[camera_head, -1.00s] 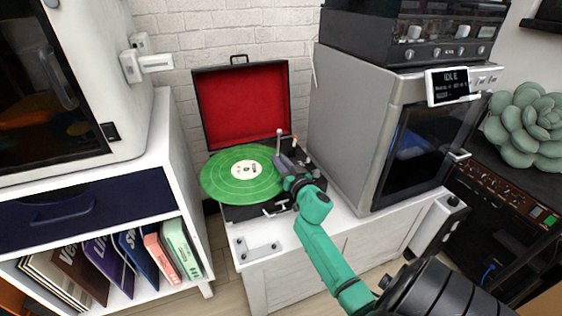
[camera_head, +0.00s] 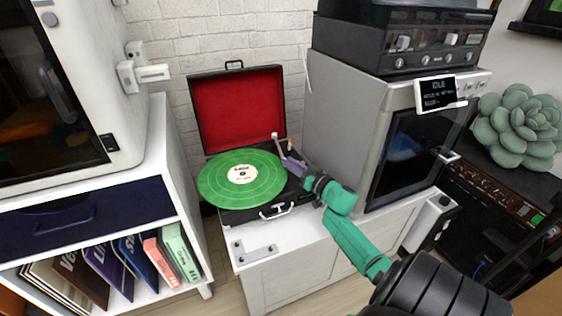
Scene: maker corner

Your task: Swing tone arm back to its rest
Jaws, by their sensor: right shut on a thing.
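The record player is an open suitcase type with a red-lined lid (camera_head: 238,108) and a black base (camera_head: 238,215). A green record (camera_head: 241,178) with a pale label lies on it. The tone arm (camera_head: 281,150) runs at the right side of the deck, its pale upper end beside the record's right edge. My right gripper (camera_head: 298,168) reaches in from the lower right and is shut on the tone arm; its fingertips and the grip are small and partly hidden by the green wrist. My left gripper is not in the picture.
A grey machine (camera_head: 345,125) with a dark glass door stands close on the right of the player. A white shelf (camera_head: 160,150) with records stands at left. A small bracket (camera_head: 256,252) lies on the white cabinet (camera_head: 295,262) in front.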

